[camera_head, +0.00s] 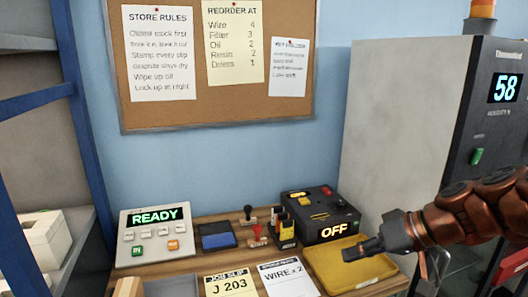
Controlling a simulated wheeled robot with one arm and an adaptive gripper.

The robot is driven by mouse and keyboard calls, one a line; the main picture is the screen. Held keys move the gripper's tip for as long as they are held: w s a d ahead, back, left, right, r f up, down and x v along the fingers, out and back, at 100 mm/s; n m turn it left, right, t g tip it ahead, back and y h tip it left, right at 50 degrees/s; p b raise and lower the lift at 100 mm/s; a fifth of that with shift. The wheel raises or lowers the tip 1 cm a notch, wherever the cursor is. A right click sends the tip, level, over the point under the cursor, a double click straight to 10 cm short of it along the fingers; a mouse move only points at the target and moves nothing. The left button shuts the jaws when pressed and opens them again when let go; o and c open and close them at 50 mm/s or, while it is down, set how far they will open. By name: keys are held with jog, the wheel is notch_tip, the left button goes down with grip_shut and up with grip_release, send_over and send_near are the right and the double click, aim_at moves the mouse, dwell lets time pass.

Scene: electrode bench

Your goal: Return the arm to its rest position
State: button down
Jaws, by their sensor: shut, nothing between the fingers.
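My gripper (358,251) is at the lower right of the head view, at the end of my copper-coloured arm, which comes in from the right edge. It points left, over the yellow tray (378,274) on the bench. The fingers are dark and together, with nothing between them. I cannot tell the exact height of the gripper above the tray. The part of the tray behind the gripper is hidden.
The wooden bench (190,265) holds a READY console (157,233), a blue pad (217,236), stamps (257,236), a black box reading OFF (322,214) and paper slips (289,279). A grey cabinet (400,120) stands right. A blue-framed shelf (45,100) stands left.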

jog(key=s+a+f+m+g+h+p, duration=0.1)
jog(key=s+a+f+g+h, duration=0.15)
jog(key=s, duration=0.35)
jog(key=s+a+f+g+h, duration=0.1)
jog(key=s+a+f+g, duration=0.15)
jog(key=s, duration=0.35)
jog(key=s+d+f+m+h, duration=0.1)
jog(key=s+d+f+h, duration=0.1)
jog(key=s, duration=0.4)
jog(key=s+d+f+m+g+h+p, duration=0.1)
jog(key=s+d+f+h, duration=0.1)
jog(key=s, duration=0.4)
jog(key=shift+s+d+f+g+h, duration=0.15)
jog(key=shift+s+f+g+h, duration=0.15)
jog(key=shift+f+h, duration=0.4)
jog(key=shift+f, duration=0.1)
